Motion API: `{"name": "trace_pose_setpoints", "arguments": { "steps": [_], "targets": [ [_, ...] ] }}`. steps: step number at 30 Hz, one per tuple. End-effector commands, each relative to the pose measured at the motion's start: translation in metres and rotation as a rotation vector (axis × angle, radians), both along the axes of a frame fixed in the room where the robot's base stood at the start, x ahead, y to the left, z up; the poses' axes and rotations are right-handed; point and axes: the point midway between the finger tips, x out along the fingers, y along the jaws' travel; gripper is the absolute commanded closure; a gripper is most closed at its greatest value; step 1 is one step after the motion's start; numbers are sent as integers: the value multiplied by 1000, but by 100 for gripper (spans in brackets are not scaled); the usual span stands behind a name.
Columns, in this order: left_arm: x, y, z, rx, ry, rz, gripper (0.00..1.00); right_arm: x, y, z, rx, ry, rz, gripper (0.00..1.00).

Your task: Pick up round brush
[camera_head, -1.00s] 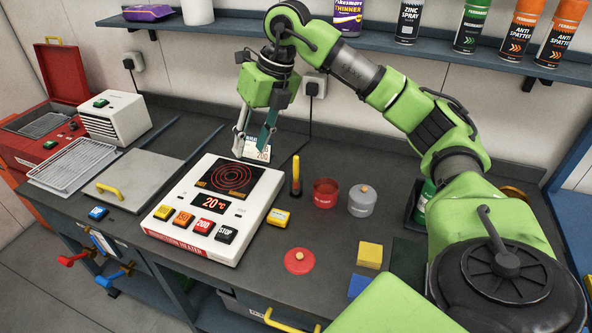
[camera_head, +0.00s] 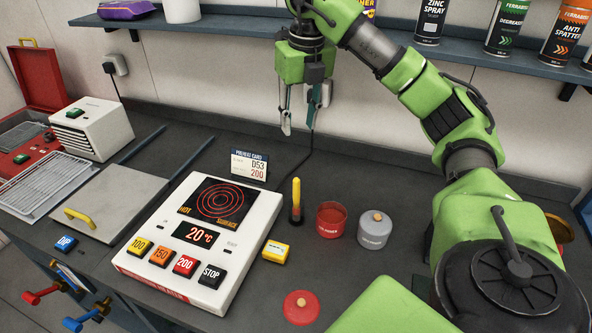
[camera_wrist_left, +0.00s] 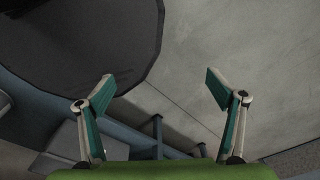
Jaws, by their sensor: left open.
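A slim upright tool with a yellow handle and dark lower end (camera_head: 296,200), which looks like the round brush, stands on the bench between the heater and the red pot. My right gripper (camera_head: 299,130) hangs fingers down above the back of the bench, behind and higher than the brush. Its fingers are apart with nothing between them, and it does not touch the brush. My left gripper (camera_wrist_left: 161,86) shows in the left wrist view with its fingers spread and empty. It is not in the head view, and the brush is not in the wrist view.
The heater (camera_head: 250,232) stands left of the brush, with a preheat card (camera_head: 249,165) behind it. The red pot (camera_head: 330,219) and a grey pot (camera_head: 375,230) stand close on its right. A yellow block (camera_head: 276,251) lies in front. A shelf (camera_head: 230,30) with cans runs above.

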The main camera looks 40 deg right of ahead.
Motion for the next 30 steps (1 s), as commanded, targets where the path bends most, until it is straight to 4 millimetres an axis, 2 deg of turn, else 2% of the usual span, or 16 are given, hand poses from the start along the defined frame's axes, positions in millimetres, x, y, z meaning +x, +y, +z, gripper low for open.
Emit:
{"name": "trace_pose_setpoints", "arguments": {
  "steps": [1, 6, 12, 17, 21, 30],
  "targets": [
    [-6, 3, -13, 4, 7, -1, 14, 0, 0, -13, 0, -1, 1, 67],
    [-20, 10, -33, 13, 28, -3, 14, 0, 1, -31, 0, -1, 1, 67],
    [-20, 11, -52, 14, 29, -3, 14, 0, 1, -51, 0, -1, 1, 67],
    [-12, 9, -59, 11, 17, -2, 14, 1, 1, -63, 0, 1, 2, 67],
    [-6, 6, -69, 7, 8, -1, 14, 4, 0, -87, 2, 4, 2, 67],
    [-7, 5, -63, 5, 8, -1, 14, 10, -3, -131, 0, 2, 0, 67]
  ]
}}
